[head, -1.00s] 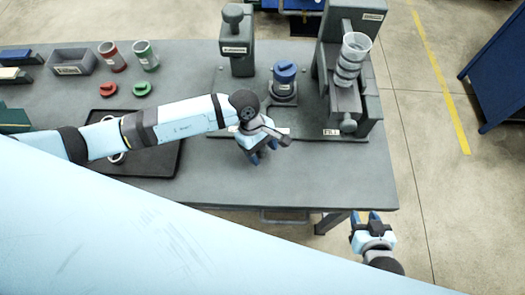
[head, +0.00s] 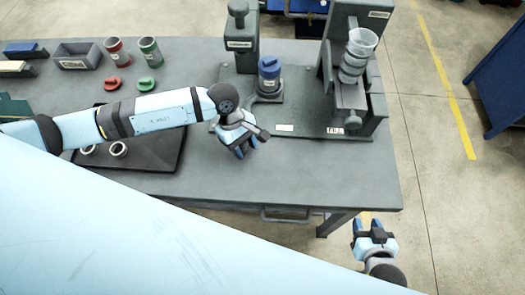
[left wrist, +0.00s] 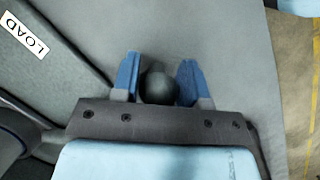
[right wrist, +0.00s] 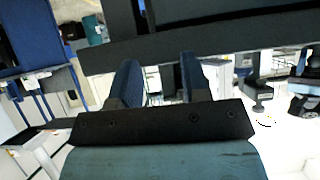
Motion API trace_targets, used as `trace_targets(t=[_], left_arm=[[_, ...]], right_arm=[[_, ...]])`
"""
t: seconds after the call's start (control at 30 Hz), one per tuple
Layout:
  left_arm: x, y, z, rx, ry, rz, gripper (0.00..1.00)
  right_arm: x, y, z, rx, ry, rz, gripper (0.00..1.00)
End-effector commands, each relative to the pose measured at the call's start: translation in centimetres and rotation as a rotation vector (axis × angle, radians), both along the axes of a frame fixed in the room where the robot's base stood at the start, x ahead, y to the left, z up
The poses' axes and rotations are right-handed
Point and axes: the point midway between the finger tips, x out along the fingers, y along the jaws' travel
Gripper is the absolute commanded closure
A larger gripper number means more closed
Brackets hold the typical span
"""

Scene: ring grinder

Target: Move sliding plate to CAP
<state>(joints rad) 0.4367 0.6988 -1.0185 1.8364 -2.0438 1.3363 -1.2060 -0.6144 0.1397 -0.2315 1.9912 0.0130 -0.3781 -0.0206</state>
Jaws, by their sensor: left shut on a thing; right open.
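My left gripper (head: 241,148) is shut on a dark round knob (left wrist: 159,87) at the front of the grey station base; the fingers sit on both sides of it in the left wrist view. The sliding plate itself is mostly hidden by my left arm. A dark cup with a blue top (head: 269,72) stands upright on a round grey holder (head: 268,97), behind the gripper, just right of the press post. LOAD (head: 284,127) and FILL labels mark the base; I cannot read a CAP label. My right gripper (head: 367,222) is open and empty, off the table's front right corner.
The press post (head: 241,45) and the FILL tower (head: 338,50) with a clear funnel (head: 361,43) rise from the base. A black tray (head: 160,150) with white rings lies under my left arm. The table front is clear.

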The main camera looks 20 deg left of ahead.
Motion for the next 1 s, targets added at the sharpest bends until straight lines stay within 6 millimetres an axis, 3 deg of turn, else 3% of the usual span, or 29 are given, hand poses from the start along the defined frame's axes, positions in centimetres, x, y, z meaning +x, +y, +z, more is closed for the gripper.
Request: trace_targets(t=[0.1, 0.3, 0.73, 0.77, 0.8, 0.87, 1.0], left_arm=[[-0.8, 3.3, -0.4, 0.005, -0.001, 0.005, 1.0], [-1.8, 6.9, -0.3, 0.003, -0.003, 0.004, 1.0], [-2.1, 8.1, 0.0, 0.006, -0.003, 0.003, 1.0], [-2.1, 8.1, 0.0, 0.006, -0.003, 0.003, 0.59], [-2.1, 8.2, 0.0, 0.007, -0.004, 0.003, 0.5], [-2.1, 8.1, 0.0, 0.007, -0.004, 0.003, 0.38], [-2.2, 8.0, 0.0, 0.005, -0.002, 0.002, 0.38]], right_arm=[[-0.1, 0.1, -1.3, 0.001, 0.002, 0.003, 0.57], [0.0, 0.3, -2.2, 0.003, -0.002, 0.006, 0.57], [0.1, 0.2, -2.2, 0.004, -0.005, 0.003, 0.57], [0.1, 0.2, -2.2, 0.004, -0.005, 0.003, 0.57], [0.1, 0.2, -2.2, 0.003, -0.005, 0.002, 0.57], [0.1, 0.2, -2.2, 0.003, -0.005, 0.002, 0.57], [0.1, 0.2, -2.3, 0.003, -0.004, 0.001, 0.57]])
